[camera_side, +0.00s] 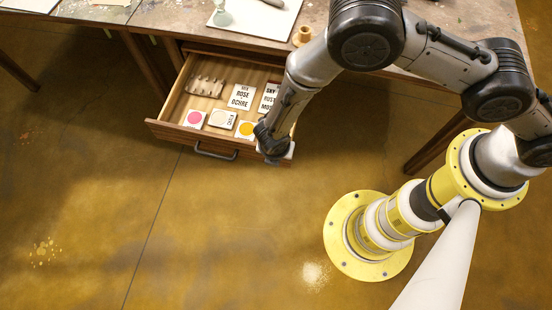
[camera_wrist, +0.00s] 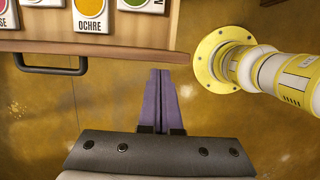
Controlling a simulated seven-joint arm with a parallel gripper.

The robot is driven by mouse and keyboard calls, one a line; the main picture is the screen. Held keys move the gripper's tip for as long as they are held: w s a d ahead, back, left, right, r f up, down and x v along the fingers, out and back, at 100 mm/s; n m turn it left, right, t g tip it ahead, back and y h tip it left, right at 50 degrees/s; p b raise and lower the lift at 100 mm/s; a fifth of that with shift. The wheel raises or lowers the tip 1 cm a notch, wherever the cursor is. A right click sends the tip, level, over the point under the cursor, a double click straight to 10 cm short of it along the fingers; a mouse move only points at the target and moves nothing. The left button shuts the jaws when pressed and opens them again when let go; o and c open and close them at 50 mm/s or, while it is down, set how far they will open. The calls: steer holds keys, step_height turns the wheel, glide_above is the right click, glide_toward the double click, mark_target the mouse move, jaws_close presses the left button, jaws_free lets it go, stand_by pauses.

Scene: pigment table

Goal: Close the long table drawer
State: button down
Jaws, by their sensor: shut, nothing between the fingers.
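The long table drawer (camera_side: 165,130) stands pulled out from under the table, with its front panel and dark bar handle (camera_side: 215,154) facing the floor side. In the wrist view the drawer's wooden front (camera_wrist: 110,49) crosses the upper left, and its handle (camera_wrist: 50,70) is at the left. My gripper (camera_wrist: 160,74) shows there with its purple fingers together and empty. The tips are at the front panel's outer side, near its right end; I cannot tell whether they touch it. In the side view the wrist hides the drawer's front right corner.
The drawer holds label cards (camera_side: 240,96), colour swatch cards (camera_side: 194,118) and several pale pieces (camera_side: 207,87). The table top (camera_side: 175,18) carries a white board (camera_side: 262,20) and a small wooden item (camera_side: 302,36). A table leg (camera_side: 435,148) stands right. Floor before the drawer is clear.

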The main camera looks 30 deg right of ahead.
steer(key=shift+w+d, duration=0.1)
steer(key=shift+d, duration=0.05)
steer(key=w+d, duration=1.6)
steer(key=shift+w+d, duration=0.25)
steer(key=shift+w, duration=0.05)
